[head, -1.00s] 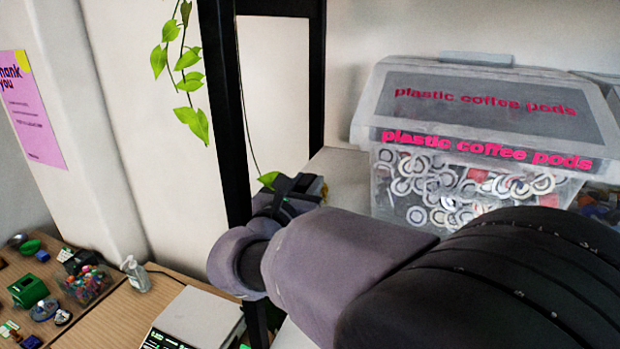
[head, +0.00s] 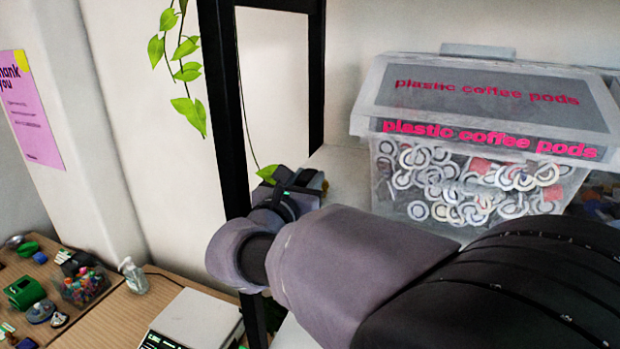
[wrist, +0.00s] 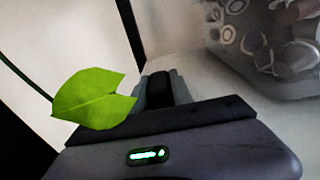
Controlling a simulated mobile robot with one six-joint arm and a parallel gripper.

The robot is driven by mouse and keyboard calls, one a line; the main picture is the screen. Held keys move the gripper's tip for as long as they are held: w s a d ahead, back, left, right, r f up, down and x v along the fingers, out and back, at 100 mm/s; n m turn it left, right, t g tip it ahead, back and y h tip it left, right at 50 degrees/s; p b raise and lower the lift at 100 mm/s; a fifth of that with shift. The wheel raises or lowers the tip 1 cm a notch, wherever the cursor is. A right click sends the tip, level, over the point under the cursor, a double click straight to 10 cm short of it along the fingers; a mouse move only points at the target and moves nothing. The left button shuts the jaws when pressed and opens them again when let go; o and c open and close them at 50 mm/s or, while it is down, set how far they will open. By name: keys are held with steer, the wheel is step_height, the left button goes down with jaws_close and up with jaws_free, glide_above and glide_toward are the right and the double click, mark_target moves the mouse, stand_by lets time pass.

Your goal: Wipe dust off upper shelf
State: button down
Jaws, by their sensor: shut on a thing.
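The upper shelf (head: 342,160) is a pale surface behind a black upright, and it also shows in the wrist view (wrist: 225,88). My gripper (head: 312,180) is low over the shelf's left end, partly hidden behind my own arm. In the wrist view my gripper (wrist: 160,88) is shut on a small dark thing, mostly hidden by the gripper body; I cannot tell what it is or whether it touches the shelf. Dust cannot be made out.
A clear bin of plastic coffee pods (head: 480,130) stands on the shelf to the right. The black upright (head: 228,110) and a hanging vine (head: 187,75) are at the left; a leaf (wrist: 95,98) overlaps my gripper. Below is a wooden desk (head: 105,318) with a white device (head: 195,318).

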steer(key=shift+s+a+f+b, duration=0.2)
steer(key=shift+s+b, duration=0.1)
steer(key=shift+s, duration=0.35)
steer(key=shift+v, duration=0.8)
steer(key=shift+r+b+x, duration=0.15)
steer(key=shift+x, duration=0.65)
steer(key=shift+r+b+x, duration=0.15)
steer(key=shift+r+x, duration=0.05)
steer(key=shift+x, duration=0.55)
steer(key=shift+b+v, duration=0.55)
steer(key=shift+v, duration=1)
steer(key=shift+f+b+x, duration=0.15)
steer(key=shift+b+x, duration=0.05)
steer(key=shift+x, duration=0.45)
steer(key=shift+f+b+x, duration=0.15)
steer(key=shift+x, duration=0.5)
steer(key=shift+s+f, duration=0.1)
steer(key=shift+s, duration=0.1)
steer(key=shift+s, duration=0.1)
